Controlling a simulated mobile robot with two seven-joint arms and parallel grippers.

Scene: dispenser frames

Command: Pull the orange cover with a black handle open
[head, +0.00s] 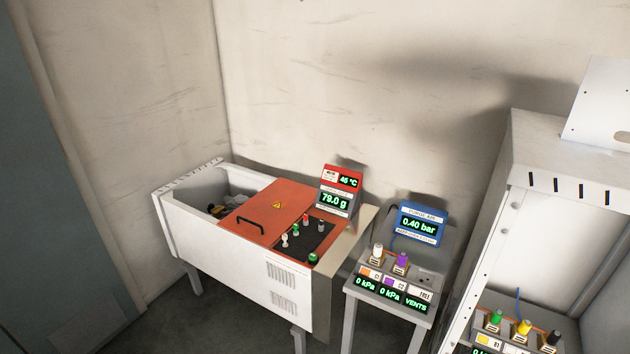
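The orange cover (282,203) lies on top of a white box-like machine (225,253) left of the middle in the head view. Left of the cover the machine's top is open, and a grey bin (203,186) with some dark and yellowish items inside shows there. Neither of my grippers is in view.
Beside the cover is a black panel (304,238) with several small knobs, under a red display reading 79.0 g. A stand with a blue display (421,224) is to the right. A tall white cabinet (553,150) is at far right. Floor at front left is clear.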

